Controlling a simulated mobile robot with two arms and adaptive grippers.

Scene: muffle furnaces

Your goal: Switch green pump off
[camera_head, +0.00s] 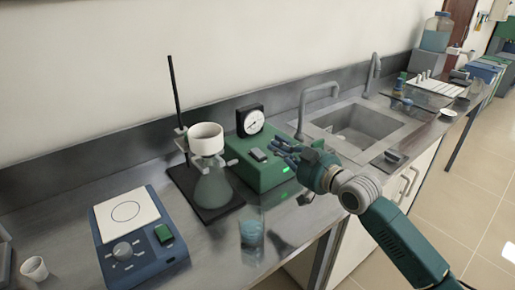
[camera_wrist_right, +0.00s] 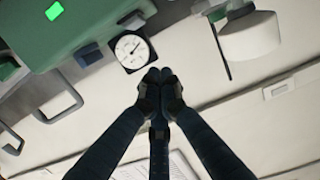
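The green pump (camera_head: 248,174) stands on the bench against the wall, with a round dial gauge (camera_head: 250,121) on its back. A small light (camera_head: 285,169) on its front glows green. A dark grey switch-like block (camera_head: 258,154) sits on its top. My right gripper (camera_head: 280,150) is over the right part of the pump, close to that block. In the right wrist view its fingertips (camera_wrist_right: 160,78) meet with nothing between them. That view also shows the pump (camera_wrist_right: 85,20), the gauge (camera_wrist_right: 132,49) and the lit green light (camera_wrist_right: 54,11). Contact cannot be told. My left gripper is not in view.
A filter flask (camera_head: 213,188) with a white funnel (camera_head: 206,138) stands left of the pump. A beaker (camera_head: 251,232) with blue content is in front. A blue hotplate (camera_head: 138,238) is at left, a sink (camera_head: 358,128) at right. Bench space lies between hotplate and beaker.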

